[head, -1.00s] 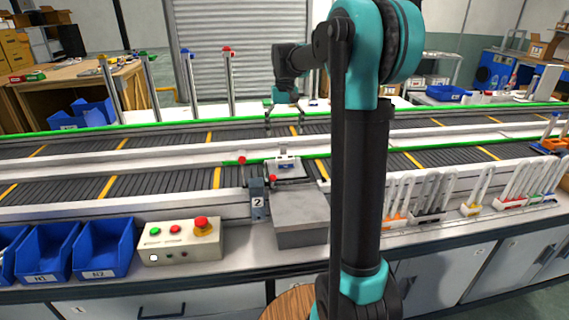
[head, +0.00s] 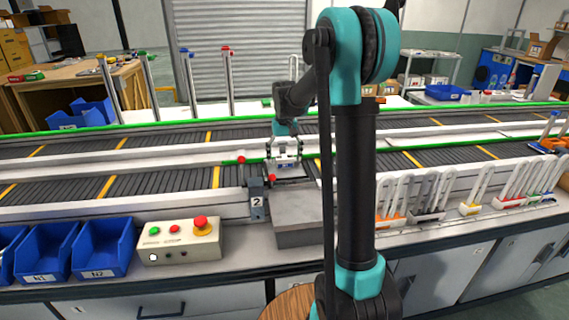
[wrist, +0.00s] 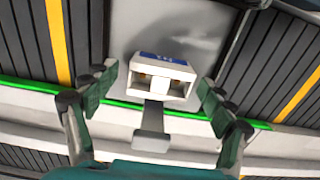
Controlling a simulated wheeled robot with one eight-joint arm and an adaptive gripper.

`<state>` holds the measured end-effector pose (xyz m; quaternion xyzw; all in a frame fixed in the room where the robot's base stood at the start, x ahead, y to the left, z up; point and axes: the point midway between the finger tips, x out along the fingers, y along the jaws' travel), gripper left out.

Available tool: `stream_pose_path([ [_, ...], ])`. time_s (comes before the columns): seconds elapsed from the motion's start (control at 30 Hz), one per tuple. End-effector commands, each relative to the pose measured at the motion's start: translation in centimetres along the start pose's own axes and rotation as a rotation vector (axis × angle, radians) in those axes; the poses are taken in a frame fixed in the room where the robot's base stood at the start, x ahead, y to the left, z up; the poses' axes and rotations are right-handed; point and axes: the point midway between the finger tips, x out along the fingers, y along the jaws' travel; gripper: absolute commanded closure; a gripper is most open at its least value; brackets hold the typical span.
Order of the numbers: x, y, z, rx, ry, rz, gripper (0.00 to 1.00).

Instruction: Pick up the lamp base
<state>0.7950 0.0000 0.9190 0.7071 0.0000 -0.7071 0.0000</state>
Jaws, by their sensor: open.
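The lamp base (wrist: 163,75) is a small white block with a blue mark on top and openings in its near side. It sits on a light grey plate (wrist: 205,22) on the conveyor. In the head view the lamp base (head: 286,162) is partly hidden by my gripper (head: 285,150). In the wrist view my gripper (wrist: 155,95) is open, with one green-padded finger on each side of the lamp base. A gap shows between each finger and the block, and nothing is held.
A green rail (wrist: 40,92) runs along the conveyor near the fingers. A grey block (head: 305,215) stands in front, beside a post marked 2 (head: 257,198). A control box with buttons (head: 180,242) and blue bins (head: 102,248) are at the left. White racks (head: 425,200) stand at the right.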

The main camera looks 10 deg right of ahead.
Motion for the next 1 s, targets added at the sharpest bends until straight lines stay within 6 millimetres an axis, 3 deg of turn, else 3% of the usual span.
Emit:
stream_pose_path([
  [0.2, 0.02, -0.01, -0.01, 0.0, 0.0, 0.0, 0.2],
  [0.6, -0.01, -0.01, -0.02, 0.0, 0.0, 0.0, 0.69],
  [1.0, -0.64, -0.01, -0.03, 0.0, 0.0, 0.0, 0.71],
])
